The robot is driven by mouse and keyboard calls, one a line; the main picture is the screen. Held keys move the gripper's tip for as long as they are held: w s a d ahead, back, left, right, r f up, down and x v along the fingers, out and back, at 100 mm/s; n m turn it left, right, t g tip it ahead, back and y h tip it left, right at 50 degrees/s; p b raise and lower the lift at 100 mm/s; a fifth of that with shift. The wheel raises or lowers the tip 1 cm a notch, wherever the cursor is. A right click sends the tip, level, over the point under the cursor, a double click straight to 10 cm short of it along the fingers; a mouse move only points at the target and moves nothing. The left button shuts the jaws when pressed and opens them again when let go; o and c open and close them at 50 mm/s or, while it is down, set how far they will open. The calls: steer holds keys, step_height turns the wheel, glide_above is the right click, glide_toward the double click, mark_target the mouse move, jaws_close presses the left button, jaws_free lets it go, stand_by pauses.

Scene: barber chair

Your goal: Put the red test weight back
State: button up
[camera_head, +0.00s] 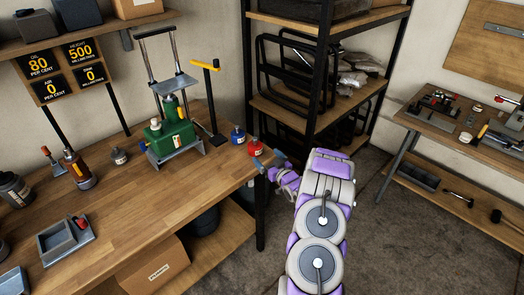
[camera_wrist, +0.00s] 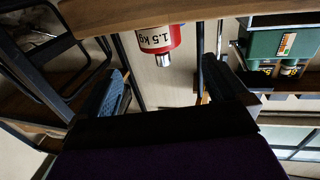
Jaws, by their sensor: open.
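The red test weight (camera_head: 254,146) stands on the workbench (camera_head: 105,190) near its right edge. In the wrist view the red weight (camera_wrist: 174,37) appears upside down, with its "1.5 kg" label facing me. My gripper (camera_head: 269,160) is open and empty just off the bench's right edge, close to the red weight. In the wrist view its two fingers (camera_wrist: 164,85) are spread, with the weight beyond them and roughly between them. The weight's underside is hidden in the head view.
A blue weight (camera_head: 238,135) stands just left of the red one. A green press-like device (camera_head: 172,138) and a yellow-handled black stand (camera_head: 213,105) are behind. A black-framed shelf (camera_head: 318,105) rises behind my arm. Another bench (camera_head: 470,140) stands right; floor between is clear.

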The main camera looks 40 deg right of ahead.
steer(key=a+r, duration=0.1)
steer(key=w+a+r+g, duration=0.1)
steer(key=a+r+g, duration=0.1)
steer(key=shift+w+a+r+n, duration=0.3)
steer(key=shift+w, duration=0.05)
steer(key=s+a+r+g, duration=0.3)
steer(key=a+r+g, duration=0.15)
steer(key=a, duration=0.25)
steer(key=s+a+r+g, duration=0.3)
steer(key=a+r, duration=0.2)
steer(key=a, duration=0.3)
steer(key=s+a+r+g+y, duration=0.1)
steer(key=s+a+r+g, duration=0.1)
steer(key=s+a, duration=0.5)
steer(key=s+a+r+g, duration=0.3)
steer(key=s+a, duration=0.5)
steer(key=s, duration=1.1)
steer(key=s+a+r+n+g+y, duration=0.1)
steer(key=s+a+r+g, duration=0.2)
steer(key=s, duration=1)
steer(key=a+g, duration=0.2)
steer(key=a, duration=0.3)
steer(key=shift+s+a+r+y, duration=0.15)
steer(key=shift+a+y, duration=0.05)
steer(key=shift+y, duration=0.1)
